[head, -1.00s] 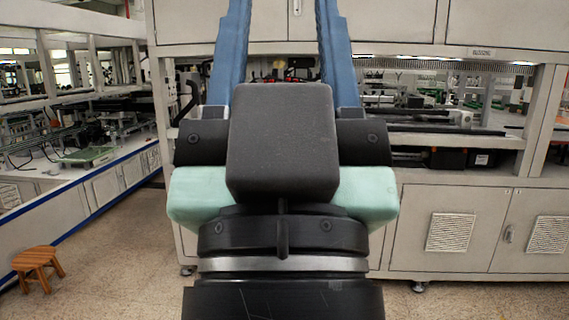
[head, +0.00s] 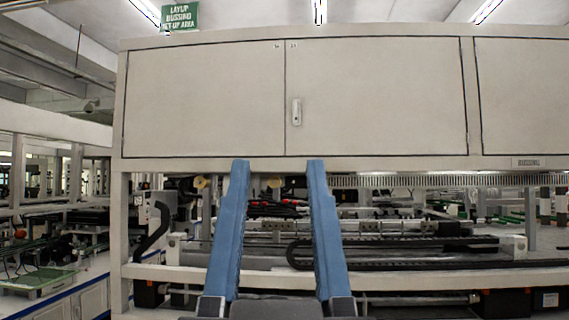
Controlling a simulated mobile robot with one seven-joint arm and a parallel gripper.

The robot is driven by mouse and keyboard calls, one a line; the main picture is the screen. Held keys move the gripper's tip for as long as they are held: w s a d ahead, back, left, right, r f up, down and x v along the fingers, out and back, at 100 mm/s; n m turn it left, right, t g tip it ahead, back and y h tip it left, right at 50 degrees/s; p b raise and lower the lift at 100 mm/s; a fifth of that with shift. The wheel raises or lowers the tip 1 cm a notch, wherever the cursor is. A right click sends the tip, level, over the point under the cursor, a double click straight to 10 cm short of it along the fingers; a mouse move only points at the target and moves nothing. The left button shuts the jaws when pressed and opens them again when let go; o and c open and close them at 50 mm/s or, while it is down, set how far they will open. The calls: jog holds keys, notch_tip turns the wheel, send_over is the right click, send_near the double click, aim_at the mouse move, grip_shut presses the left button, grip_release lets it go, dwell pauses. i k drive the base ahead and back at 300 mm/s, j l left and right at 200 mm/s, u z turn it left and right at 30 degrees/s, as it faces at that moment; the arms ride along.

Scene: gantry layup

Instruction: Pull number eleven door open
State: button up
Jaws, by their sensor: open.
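Two beige upper cabinet doors stand side by side, both shut flush. The right door (head: 385,95) carries a small light handle (head: 296,112) near its left edge. A tiny tag (head: 293,44) sits at its upper left corner; it looks like a number but is too small to read surely. The left door (head: 200,100) has a similar tag at its upper right corner. My gripper (head: 278,165) points up from the bottom with two long blue fingers spread apart, empty. In the picture its tips lie below the handle, around the doors' lower edge. I cannot tell their distance from the door.
Below the doors is an open machine bay with rails and a black cable chain (head: 390,252). A grey frame post (head: 119,240) bounds it on the left. A green sign (head: 180,17) hangs above. Another door panel (head: 520,95) is at the right. Workbenches stand at the far left.

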aim_at(372, 96)
jog(key=i, duration=1.55)
jog(key=i+u, duration=0.15)
jog(key=i, duration=0.4)
jog(key=i+l+u, duration=0.2)
jog(key=i, duration=0.4)
